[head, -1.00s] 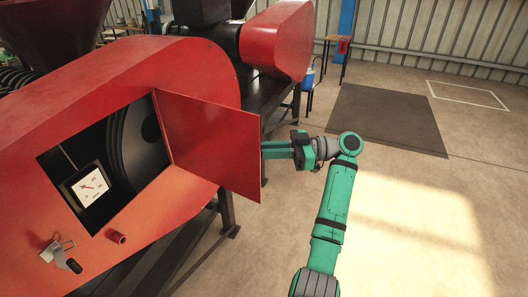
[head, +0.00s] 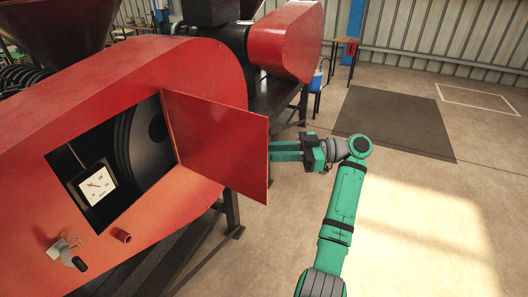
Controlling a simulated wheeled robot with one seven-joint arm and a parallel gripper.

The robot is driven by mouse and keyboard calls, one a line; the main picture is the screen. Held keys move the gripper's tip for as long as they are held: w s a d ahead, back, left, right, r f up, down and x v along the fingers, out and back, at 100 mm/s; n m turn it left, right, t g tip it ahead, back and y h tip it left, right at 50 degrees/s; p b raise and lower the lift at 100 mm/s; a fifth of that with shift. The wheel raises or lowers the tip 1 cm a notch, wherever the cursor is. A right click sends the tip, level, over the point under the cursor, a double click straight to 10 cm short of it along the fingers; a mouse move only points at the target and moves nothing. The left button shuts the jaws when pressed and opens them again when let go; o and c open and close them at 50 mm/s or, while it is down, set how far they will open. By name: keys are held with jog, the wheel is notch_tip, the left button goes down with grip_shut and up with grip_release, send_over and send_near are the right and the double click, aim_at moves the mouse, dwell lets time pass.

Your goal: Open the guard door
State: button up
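The red guard door (head: 218,143) stands swung out from the red machine housing (head: 60,130), hinged on the right side of the opening. The opening shows a dark pulley (head: 140,140) and a white dial gauge (head: 97,185). My green gripper (head: 272,151) is at the right edge of the door, on its far side. Its fingertips are hidden behind the door panel or end at its edge. I cannot tell whether the fingers are open or shut, or whether they touch the door.
A latch (head: 66,251) and a short red knob (head: 122,235) are on the housing below the opening. A second red guard (head: 283,42) stands behind. The dark floor mat (head: 395,118) and floor to the right are clear.

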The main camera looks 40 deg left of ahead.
jog(key=v, duration=1)
jog(key=shift+d, duration=0.15)
jog(key=shift+w, duration=0.15)
